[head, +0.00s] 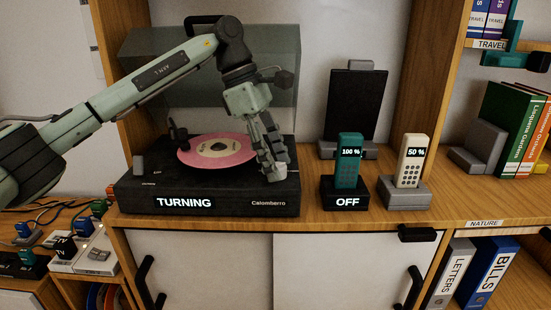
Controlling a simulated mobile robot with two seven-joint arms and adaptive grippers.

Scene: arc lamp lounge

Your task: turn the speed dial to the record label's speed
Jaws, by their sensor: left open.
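A black record player (225,197) stands on the wooden shelf with its clear lid (150,75) raised. A pink record (200,158) lies on its platter, with a pale label (213,147) too small to read. A "TURNING" sign (185,202) is on the front. My left gripper (272,164) is open and points down over the right side of the deck, close to the record's right edge. The speed dial cannot be made out; the gripper covers that part of the deck. I cannot tell whether the fingers touch anything. My right gripper is not in view.
Right of the player, a teal handset (349,158) stands in a black "OFF" dock (345,194), and a beige handset (411,160) in a grey dock (404,194). A black panel (356,103) stands behind. Books (510,125) are at the far right. Shelf between the docks and books is clear.

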